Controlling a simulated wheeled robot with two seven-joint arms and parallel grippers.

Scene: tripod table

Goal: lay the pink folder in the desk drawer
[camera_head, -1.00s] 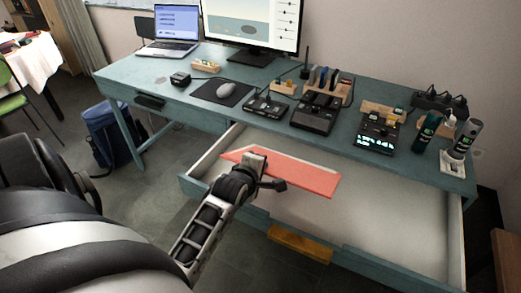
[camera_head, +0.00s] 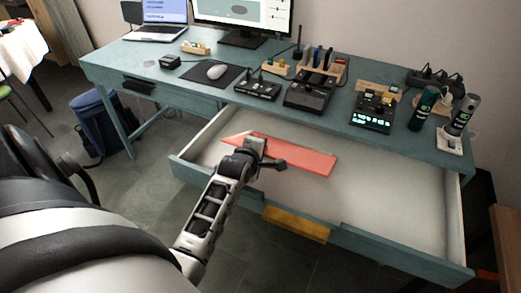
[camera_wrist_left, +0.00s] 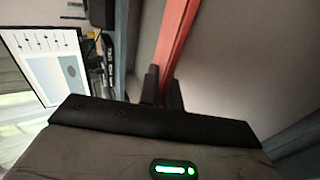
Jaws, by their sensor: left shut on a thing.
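The pink folder (camera_head: 300,157) is over the open desk drawer (camera_head: 400,205), toward its left part. My left gripper (camera_head: 262,157) is shut on the folder near its left end, its arm reaching in over the drawer front. In the left wrist view the folder (camera_wrist_left: 176,40) shows edge-on between the two dark fingers (camera_wrist_left: 163,88). I cannot tell whether the folder touches the drawer floor. The rest of the drawer is empty, with a pale floor and a teal front with a yellow handle (camera_head: 296,224). My right gripper is not in view.
The teal desk top (camera_head: 130,60) above holds a laptop (camera_head: 163,20), monitor (camera_head: 243,18), mouse (camera_head: 217,71), several dark devices and bottles (camera_head: 462,115). A blue bag (camera_head: 100,122) stands on the floor at left. The drawer's right part is clear.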

